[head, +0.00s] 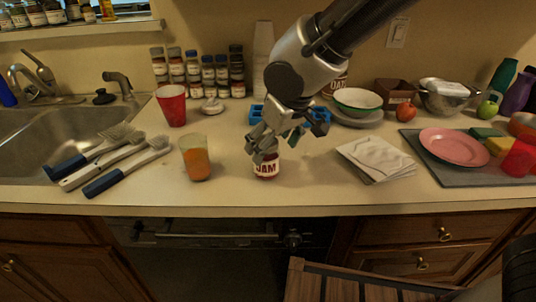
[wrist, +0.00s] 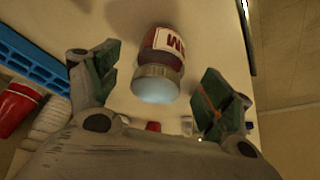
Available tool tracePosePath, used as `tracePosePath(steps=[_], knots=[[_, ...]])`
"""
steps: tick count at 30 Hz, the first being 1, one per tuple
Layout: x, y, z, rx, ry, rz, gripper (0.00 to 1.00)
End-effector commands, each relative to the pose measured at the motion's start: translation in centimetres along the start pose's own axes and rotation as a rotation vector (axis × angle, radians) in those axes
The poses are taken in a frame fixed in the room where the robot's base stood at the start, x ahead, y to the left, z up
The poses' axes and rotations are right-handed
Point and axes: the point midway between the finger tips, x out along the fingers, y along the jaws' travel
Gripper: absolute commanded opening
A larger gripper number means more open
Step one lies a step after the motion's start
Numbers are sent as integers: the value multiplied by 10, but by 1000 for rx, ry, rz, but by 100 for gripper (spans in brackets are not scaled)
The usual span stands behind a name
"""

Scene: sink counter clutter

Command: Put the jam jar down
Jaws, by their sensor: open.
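The jam jar (head: 266,169) stands upright on the counter near its front edge, with a white label reading "JAM". Its upper part is partly hidden by my gripper (head: 263,148) in the head view. In the wrist view, the jar (wrist: 162,62) shows its pale lid toward me, between and slightly beyond the fingertips. My gripper (wrist: 155,85) is open, with clear gaps between both fingers and the jar. The fingers do not touch it in the wrist view.
A glass of orange drink (head: 196,158) stands left of the jar, and a red cup (head: 172,105) behind it. A blue tray (head: 318,122) lies behind my gripper. Brushes (head: 110,158) lie by the sink. Counter between jar and papers is clear.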

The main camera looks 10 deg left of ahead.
Motion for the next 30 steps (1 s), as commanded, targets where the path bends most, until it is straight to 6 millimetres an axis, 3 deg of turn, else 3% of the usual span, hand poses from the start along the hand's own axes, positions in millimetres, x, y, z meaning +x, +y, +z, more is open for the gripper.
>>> tracePosePath(steps=[3, 9, 21, 23, 26, 29, 30], knots=[[-28, 0, -1, 1, 5, -1, 80], [-58, 0, 0, 1, 1, 0, 80], [-69, 5, 1, 8, 0, 4, 80], [-74, 19, 5, 29, 0, 14, 80], [-95, 68, 22, 110, 2, 50, 80], [-128, 136, 63, 237, 0, 105, 80], [-144, 161, 85, 292, 0, 129, 80]])
